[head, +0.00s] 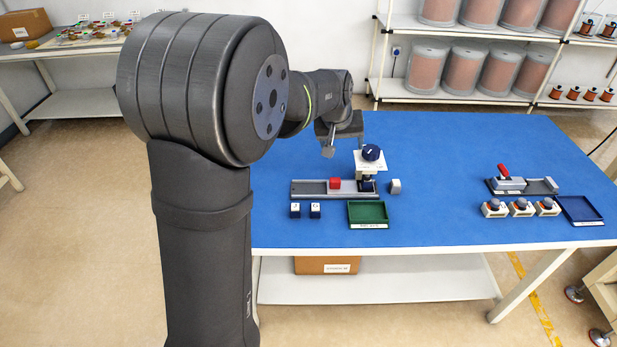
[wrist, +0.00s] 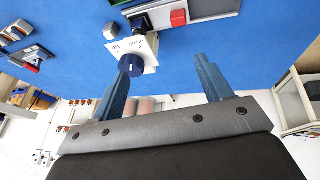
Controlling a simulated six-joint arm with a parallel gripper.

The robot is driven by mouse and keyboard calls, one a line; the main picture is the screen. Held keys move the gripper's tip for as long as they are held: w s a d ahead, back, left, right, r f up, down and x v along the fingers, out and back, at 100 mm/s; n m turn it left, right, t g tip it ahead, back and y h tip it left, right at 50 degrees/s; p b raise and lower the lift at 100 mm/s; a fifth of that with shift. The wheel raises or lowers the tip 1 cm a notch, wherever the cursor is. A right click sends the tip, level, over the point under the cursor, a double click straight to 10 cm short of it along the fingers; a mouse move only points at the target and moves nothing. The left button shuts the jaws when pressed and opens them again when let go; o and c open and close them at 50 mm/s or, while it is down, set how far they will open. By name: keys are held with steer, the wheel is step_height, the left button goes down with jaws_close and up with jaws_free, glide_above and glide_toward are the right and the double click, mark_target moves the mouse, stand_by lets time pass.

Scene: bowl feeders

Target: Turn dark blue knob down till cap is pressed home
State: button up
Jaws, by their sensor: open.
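The dark blue knob (head: 371,152) sits on top of a small press with a white plate (head: 371,166). In the wrist view the knob (wrist: 131,64) shows right at the tip of the left finger, which overlaps it; whether they touch is unclear. My gripper (head: 332,146) is left of the knob, and one finger is visible in the head view. In the wrist view my gripper (wrist: 166,61) has its fingers wide apart with nothing between them. A small dark part (head: 367,184) is under the press; I cannot make out the cap or how it is seated.
A grey rail (head: 308,188) with a red block (head: 335,183) runs left from the press. A grey block (head: 395,186) is to its right. A green tray (head: 354,220) and two small labelled blocks are in front. A red-handled fixture (head: 510,183) stands far right. The table's back is clear.

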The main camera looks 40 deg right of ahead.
steer(key=w+f+h, duration=0.1)
steer(key=w+f, duration=0.2)
steer(key=f, duration=0.3)
steer(key=w+d+f+g+h, duration=0.1)
steer(key=w+f, duration=0.2)
steer(key=f, duration=0.4)
steer(key=w+d+f+g, duration=0.1)
steer(key=w+f, duration=0.2)
steer(key=f, duration=0.4)
steer(key=shift+m+h, duration=0.4)
steer(key=shift+w+a+r, duration=0.3)
steer(key=shift+w+a, duration=0.6)
steer(key=shift+w+a+r, duration=0.25)
steer(key=shift+a+r, duration=0.15)
steer(key=shift+a, duration=0.15)
